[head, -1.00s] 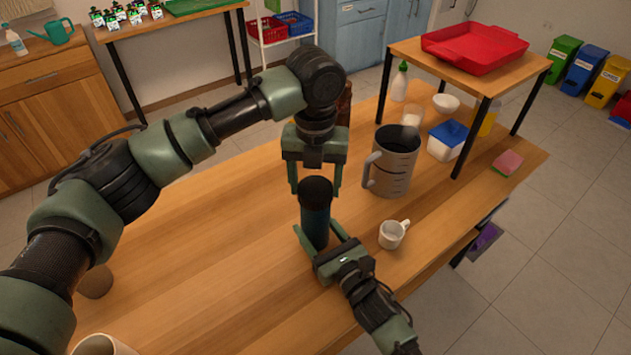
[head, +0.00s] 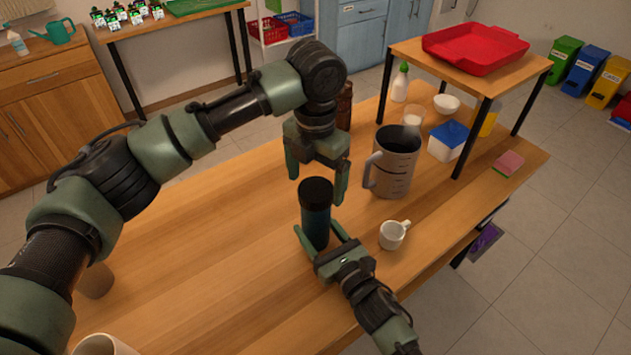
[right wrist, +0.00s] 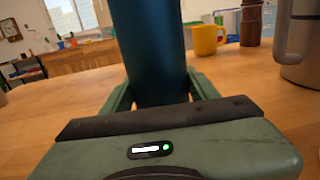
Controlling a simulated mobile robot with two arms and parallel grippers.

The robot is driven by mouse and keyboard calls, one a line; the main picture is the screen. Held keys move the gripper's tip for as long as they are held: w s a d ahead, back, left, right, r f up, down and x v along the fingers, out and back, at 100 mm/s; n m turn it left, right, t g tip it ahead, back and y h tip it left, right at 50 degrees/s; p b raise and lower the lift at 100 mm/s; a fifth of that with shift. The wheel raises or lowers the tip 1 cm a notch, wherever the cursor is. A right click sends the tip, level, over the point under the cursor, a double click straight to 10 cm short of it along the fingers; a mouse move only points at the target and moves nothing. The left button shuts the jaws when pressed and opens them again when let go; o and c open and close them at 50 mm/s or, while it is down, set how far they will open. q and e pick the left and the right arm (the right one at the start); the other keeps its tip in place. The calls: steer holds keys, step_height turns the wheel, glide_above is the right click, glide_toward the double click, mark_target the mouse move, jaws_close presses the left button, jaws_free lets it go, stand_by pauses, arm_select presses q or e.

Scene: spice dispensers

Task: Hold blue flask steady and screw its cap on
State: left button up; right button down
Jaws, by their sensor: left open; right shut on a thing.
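The blue flask (head: 316,222) stands upright on the wooden table, with its black cap (head: 316,190) sitting on top. Whether the cap is fully tight cannot be told. My right gripper (head: 322,237) is shut around the flask's lower body; the dark blue flask also fills the middle of the right wrist view (right wrist: 150,50), between the fingers. My left gripper (head: 316,190) points down with its fingers spread at and just behind the cap. It is open and holds nothing.
A grey measuring jug (head: 397,165) stands right of my left gripper, and a white mug (head: 393,235) is right of the flask. A small raised shelf (head: 410,52) with a red tray (head: 475,48) stands at the back right.

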arm_select(q)
step_height(320, 180, up, 11)
stand_by(0.3)
arm_select(e)
steer(key=shift+c, duration=1.6)
jaws_free()
steer(key=shift+s+d, duration=0.1)
steer(key=b+v, duration=0.1)
steer(key=v, duration=0.5)
steer(key=shift+s+f, duration=0.1)
steer(key=shift+f, duration=0.05)
arm_select(q)
steer(key=shift+f, duration=0.6)
arm_select(e)
steer(key=shift+s+d, duration=0.4)
steer(key=shift+s, duration=0.1)
